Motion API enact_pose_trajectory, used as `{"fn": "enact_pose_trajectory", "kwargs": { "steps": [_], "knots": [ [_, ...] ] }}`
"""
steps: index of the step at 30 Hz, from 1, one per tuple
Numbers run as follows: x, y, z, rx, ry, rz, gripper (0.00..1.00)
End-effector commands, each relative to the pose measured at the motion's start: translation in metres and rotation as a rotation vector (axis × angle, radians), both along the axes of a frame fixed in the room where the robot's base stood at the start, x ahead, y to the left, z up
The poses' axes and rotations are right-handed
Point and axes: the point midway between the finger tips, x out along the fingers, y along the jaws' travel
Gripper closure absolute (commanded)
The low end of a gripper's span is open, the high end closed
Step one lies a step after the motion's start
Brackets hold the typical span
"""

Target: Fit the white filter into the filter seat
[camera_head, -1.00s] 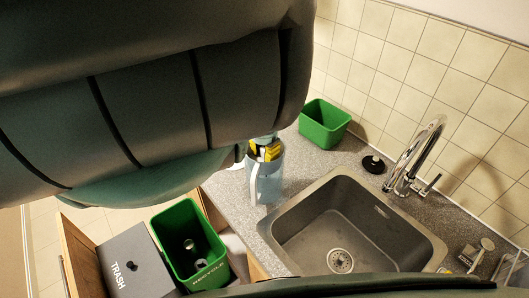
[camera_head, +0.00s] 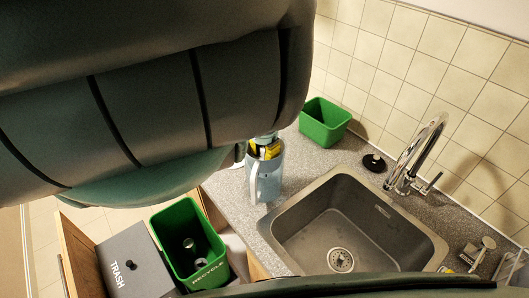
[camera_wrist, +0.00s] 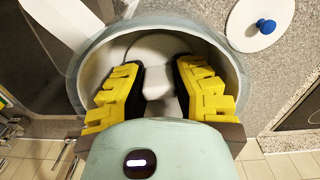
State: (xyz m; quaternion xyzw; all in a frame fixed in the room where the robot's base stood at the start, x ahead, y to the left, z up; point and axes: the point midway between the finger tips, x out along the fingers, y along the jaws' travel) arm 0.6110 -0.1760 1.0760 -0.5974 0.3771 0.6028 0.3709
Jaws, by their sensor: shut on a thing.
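My gripper (camera_wrist: 160,98) has yellow ridged fingers that reach down inside the mouth of a light blue pitcher (camera_wrist: 235,72). The fingers are shut on a white filter (camera_wrist: 158,82), a small pale piece showing between them. Its lower part is hidden by my gripper. A white rounded surface lies behind it inside the pitcher; I cannot tell whether the filter touches the filter seat. In the head view the pitcher (camera_head: 268,182) stands upright on the counter left of the sink, and the yellow fingers (camera_head: 266,150) show at its rim.
A white lid with a blue knob (camera_wrist: 262,28) lies beside the pitcher. The sink (camera_head: 335,238) and faucet (camera_head: 412,160) are to the right. A green bin (camera_head: 324,124) stands behind. Below the counter are the green recycle bin (camera_head: 165,243) and grey trash bin (camera_head: 135,265).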

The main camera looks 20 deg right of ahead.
Motion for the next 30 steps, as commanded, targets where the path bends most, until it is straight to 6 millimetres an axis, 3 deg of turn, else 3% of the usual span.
{"fn": "enact_pose_trajectory", "kwargs": {
  "steps": [1,2,8,20,30],
  "knots": [
    [0.000,0.000,0.000,0.000,0.000,0.000,1.00],
    [0.000,0.000,0.000,0.000,0.000,0.000,0.69],
    [0.000,0.000,0.000,0.000,0.000,0.000,0.49],
    [0.001,-0.001,0.006,-0.002,-0.001,-0.001,0.48],
    [0.003,0.001,0.046,0.000,-0.007,0.000,0.48]
  ]
}}
